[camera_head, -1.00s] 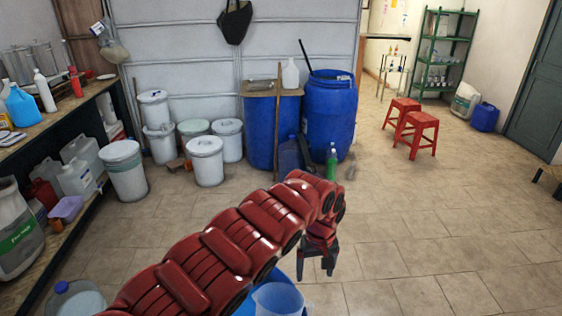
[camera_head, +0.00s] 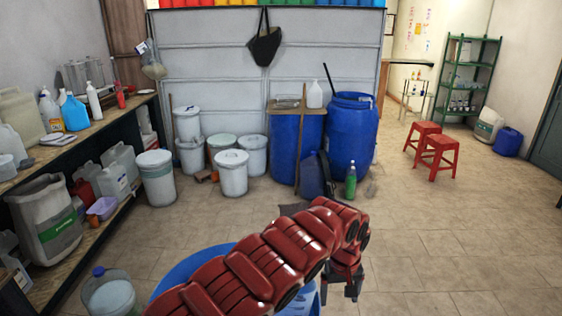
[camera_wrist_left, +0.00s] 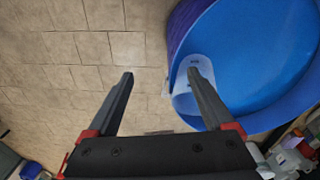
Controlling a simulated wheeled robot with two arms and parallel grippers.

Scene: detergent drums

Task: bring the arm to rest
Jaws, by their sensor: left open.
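My left arm is red and segmented, and reaches in from the bottom of the head view. My left gripper (camera_head: 350,286) points down at its end, small and partly hidden by the arm. In the left wrist view the two dark fingers of my left gripper (camera_wrist_left: 160,82) stand wide apart with nothing between them but tiled floor. The drum (camera_head: 185,272) also shows in the head view, mostly behind the arm. My right gripper is not in view.
Blue barrels (camera_head: 352,135) and several white buckets (camera_head: 232,172) stand along the back wall. A shelf (camera_head: 60,145) with bottles and jugs runs along the left. Red stools (camera_head: 437,155) stand at the right. The tiled floor (camera_head: 450,250) at the right is clear.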

